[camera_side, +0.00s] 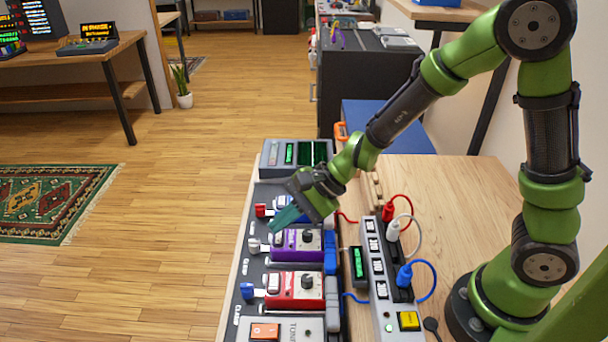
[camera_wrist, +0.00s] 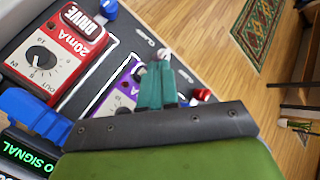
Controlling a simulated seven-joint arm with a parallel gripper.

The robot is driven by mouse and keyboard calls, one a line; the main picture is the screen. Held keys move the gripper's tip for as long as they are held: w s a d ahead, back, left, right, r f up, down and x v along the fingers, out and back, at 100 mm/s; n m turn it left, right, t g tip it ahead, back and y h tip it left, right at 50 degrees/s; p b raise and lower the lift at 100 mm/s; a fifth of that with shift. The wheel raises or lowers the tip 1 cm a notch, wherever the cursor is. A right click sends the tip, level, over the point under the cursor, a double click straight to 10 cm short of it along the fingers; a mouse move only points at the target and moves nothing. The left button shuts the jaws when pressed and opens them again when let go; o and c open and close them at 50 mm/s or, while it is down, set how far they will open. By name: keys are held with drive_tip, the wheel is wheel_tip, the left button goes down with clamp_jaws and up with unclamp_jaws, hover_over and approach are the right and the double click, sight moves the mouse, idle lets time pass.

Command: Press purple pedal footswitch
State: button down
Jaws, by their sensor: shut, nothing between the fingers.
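The purple pedal (camera_side: 297,240) sits in the row on the dark pedalboard, with a black knob on its right part. In the wrist view the purple pedal (camera_wrist: 121,101) shows left of my fingers, its knob at its lower left. My gripper (camera_side: 278,222) has teal fingers that are shut and empty. They point down over the far left end of the purple pedal in the side view. In the wrist view the fingertips of my gripper (camera_wrist: 157,68) cover the pedal's switch end, so the footswitch is largely hidden. I cannot tell whether they touch it.
A red pedal (camera_side: 296,290) lies on the near side of the purple one. A power strip (camera_side: 382,280) with red, white and blue cables stands to the right. Coloured plugs, including a white plug (camera_side: 254,245), stick out along the left edge. Open floor lies left.

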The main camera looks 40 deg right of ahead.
sight(284, 236)
idle(0.7)
drive_tip(key=shift+f, duration=0.4)
drive_tip(key=shift+f, duration=0.5)
idle(0.6)
drive_tip(key=shift+r, duration=0.9)
drive_tip(key=shift+r, duration=0.1)
drive_tip(key=shift+r, duration=2.4)
